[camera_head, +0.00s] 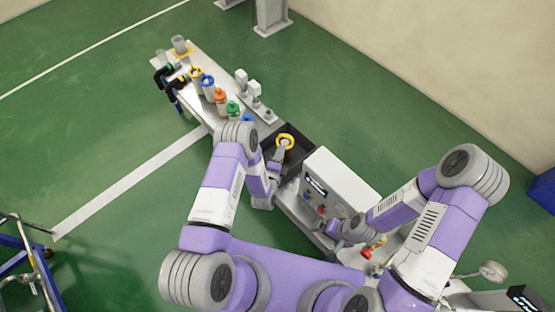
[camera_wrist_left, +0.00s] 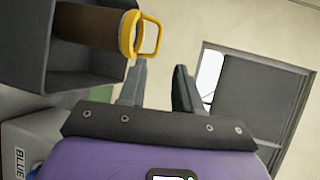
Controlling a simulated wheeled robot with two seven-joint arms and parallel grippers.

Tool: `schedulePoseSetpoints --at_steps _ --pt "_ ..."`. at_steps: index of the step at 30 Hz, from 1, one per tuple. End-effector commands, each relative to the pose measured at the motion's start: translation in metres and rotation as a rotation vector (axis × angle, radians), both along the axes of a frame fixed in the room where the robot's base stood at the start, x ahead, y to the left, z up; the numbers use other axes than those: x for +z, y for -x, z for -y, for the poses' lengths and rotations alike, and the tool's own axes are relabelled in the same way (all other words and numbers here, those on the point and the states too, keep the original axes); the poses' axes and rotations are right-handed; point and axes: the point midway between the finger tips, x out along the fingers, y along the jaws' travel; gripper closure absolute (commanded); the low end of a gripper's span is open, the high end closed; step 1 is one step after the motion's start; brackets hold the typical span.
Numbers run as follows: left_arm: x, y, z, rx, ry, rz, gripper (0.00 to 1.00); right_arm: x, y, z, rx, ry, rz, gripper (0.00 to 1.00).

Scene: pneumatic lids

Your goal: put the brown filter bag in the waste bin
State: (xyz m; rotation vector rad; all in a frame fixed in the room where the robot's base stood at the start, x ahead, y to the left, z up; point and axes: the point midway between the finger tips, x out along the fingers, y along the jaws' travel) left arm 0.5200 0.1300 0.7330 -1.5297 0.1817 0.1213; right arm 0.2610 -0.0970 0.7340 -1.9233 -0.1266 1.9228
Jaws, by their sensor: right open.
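The brown filter bag (camera_wrist_left: 88,27) has a yellow ring and a yellow loop handle. In the left wrist view it lies within the dark waste bin (camera_wrist_left: 35,45), its ringed end toward the opening. In the head view its yellow ring (camera_head: 287,138) shows inside the dark bin (camera_head: 302,149); the brown part is hidden there. My left gripper (camera_head: 281,151) is at the bin beside the ring. In the left wrist view its fingers (camera_wrist_left: 160,68) are apart with nothing visible between them, the handle just beyond the tips. My right gripper (camera_head: 365,240) is open near the panel box, partly hidden.
A white panel box (camera_head: 338,183) stands right of the bin on the long bench. Several bottles with coloured collars, such as an orange one (camera_head: 220,96), stand behind the bin to the left. Small white fittings (camera_head: 253,89) stand nearby. A blue cart (camera_head: 30,265) is at far left.

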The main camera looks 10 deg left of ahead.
Motion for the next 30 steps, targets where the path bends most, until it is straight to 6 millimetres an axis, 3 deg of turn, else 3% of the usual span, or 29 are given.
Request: schedulePoseSetpoints --at_steps 4,11,17,23,30 --pt "0.005 0.024 0.000 -0.001 0.000 -0.003 0.67 0.004 0.000 0.000 0.000 0.000 0.000 0.00" --pt "0.004 0.039 -0.003 0.014 0.062 -0.045 0.67 0.005 0.000 0.000 0.000 0.000 0.000 0.00" --pt "-0.017 0.063 -0.005 0.155 0.478 -0.355 0.67 0.005 0.000 0.000 0.000 0.000 0.000 0.00" --pt "-0.028 0.125 0.006 0.503 1.006 -0.765 0.67 0.005 0.000 0.000 0.000 0.000 0.000 0.00" --pt "-0.011 0.215 0.024 1.056 1.404 -1.132 0.67 0.005 0.000 0.000 0.000 0.000 0.000 0.00"
